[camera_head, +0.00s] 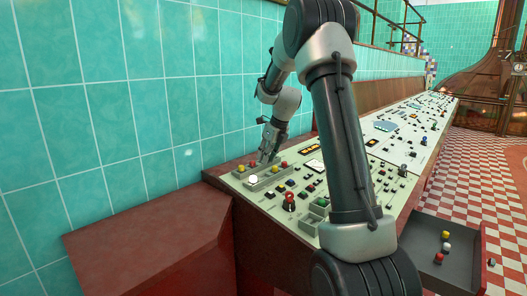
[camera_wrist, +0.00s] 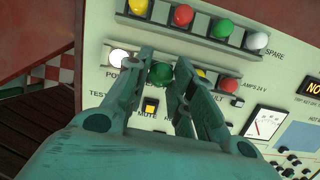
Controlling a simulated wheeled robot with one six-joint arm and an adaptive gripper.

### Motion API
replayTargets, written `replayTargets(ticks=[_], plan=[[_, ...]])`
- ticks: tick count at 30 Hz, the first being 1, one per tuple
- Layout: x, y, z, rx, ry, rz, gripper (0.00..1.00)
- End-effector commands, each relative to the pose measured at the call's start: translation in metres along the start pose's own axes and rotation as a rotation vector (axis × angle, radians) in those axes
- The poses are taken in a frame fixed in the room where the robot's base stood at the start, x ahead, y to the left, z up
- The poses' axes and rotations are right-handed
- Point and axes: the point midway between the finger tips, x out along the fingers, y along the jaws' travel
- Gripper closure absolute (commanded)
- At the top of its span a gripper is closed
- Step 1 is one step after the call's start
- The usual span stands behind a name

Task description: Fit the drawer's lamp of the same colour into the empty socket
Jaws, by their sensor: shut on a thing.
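My gripper (camera_head: 265,159) is over the far left end of the control panel. In the wrist view its fingers (camera_wrist: 162,76) are shut on a green lamp (camera_wrist: 160,73), which is in line with the lower lamp row. A white lamp (camera_wrist: 120,58) is left of it; a yellow lamp (camera_wrist: 199,73) and a red lamp (camera_wrist: 228,85) are right of it. The fingers hide the lamp's base, so I cannot tell whether it is seated. The open drawer (camera_head: 470,267) holds a yellow lamp (camera_head: 445,234), a white lamp (camera_head: 447,246) and a red lamp (camera_head: 438,258).
A spare rack (camera_wrist: 200,38), just above the lower row, bears yellow, red, green and white lamps close to my fingertips. A large red knob (camera_head: 289,201) and switches stand on the panel. The tiled wall (camera_head: 130,110) rises behind the panel.

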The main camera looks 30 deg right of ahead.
Motion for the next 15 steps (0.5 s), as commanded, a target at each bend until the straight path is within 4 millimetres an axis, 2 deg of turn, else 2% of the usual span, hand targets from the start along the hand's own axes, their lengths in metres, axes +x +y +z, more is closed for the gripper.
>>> replayTargets(ticks=[7, 15], plan=[[0.004, 0.000, -0.002, 0.001, 0.001, 0.001, 0.91], [0.024, 0.000, -0.011, 0.000, 0.003, 0.002, 0.91]])
